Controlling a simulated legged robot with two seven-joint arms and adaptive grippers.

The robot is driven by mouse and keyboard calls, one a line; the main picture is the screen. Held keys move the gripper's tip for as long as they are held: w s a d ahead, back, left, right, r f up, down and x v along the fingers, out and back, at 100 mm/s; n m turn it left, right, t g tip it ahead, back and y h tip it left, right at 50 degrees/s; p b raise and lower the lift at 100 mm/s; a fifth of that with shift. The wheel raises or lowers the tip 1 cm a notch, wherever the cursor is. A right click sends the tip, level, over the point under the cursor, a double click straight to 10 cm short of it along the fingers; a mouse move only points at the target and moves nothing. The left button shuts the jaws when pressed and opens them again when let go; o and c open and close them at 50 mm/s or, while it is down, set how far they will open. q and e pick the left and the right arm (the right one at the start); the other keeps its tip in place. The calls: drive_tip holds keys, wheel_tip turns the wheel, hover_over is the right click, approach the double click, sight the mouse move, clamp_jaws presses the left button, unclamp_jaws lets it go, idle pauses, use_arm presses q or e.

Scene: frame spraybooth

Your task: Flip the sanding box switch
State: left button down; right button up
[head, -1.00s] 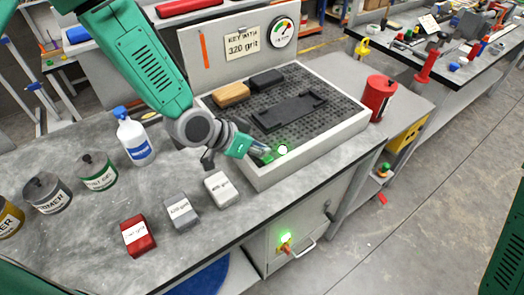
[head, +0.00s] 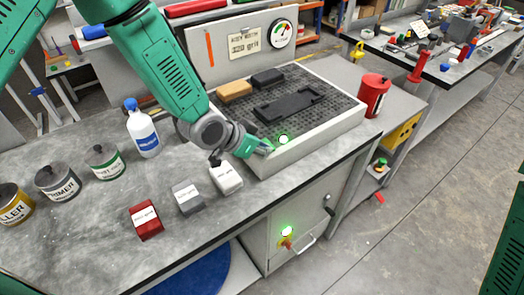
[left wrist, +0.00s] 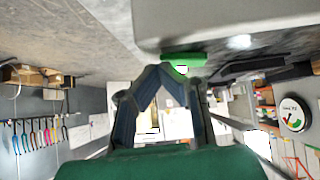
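The sanding box (head: 312,141) is a pale tray with a black perforated top on the bench. A green lamp (head: 283,139) glows at its front edge; a bright spot (left wrist: 240,42) shows there in the left wrist view. A small green part with a red and white mark (left wrist: 183,60), seemingly the switch, sits at the box edge. My left gripper (head: 265,147) is at the front left of the box. In the left wrist view its fingers (left wrist: 163,68) converge at the tips, just by the green part. Contact cannot be told. My right gripper is out of view.
A red canister (head: 373,95) stands right of the box. A green light (head: 286,231) and red-yellow knob (head: 286,243) are on the cabinet below.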

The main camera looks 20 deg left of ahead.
use_arm(q)
drive_tip(key=shift+w+f, duration=0.2)
drive_tip(key=shift+w, duration=0.25)
drive_tip(key=shift+w+f, duration=0.2)
drive_tip(key=shift+w, duration=0.25)
drive_tip(key=shift+w+a, duration=0.15)
drive_tip(key=shift+a, duration=0.1)
drive_tip(key=shift+a+r, duration=0.2)
drive_tip(key=shift+a, duration=0.3)
drive_tip(key=shift+w+a, duration=0.25)
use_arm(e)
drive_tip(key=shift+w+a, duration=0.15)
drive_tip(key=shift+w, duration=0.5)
use_arm(q)
drive_tip(key=shift+d, duration=0.1)
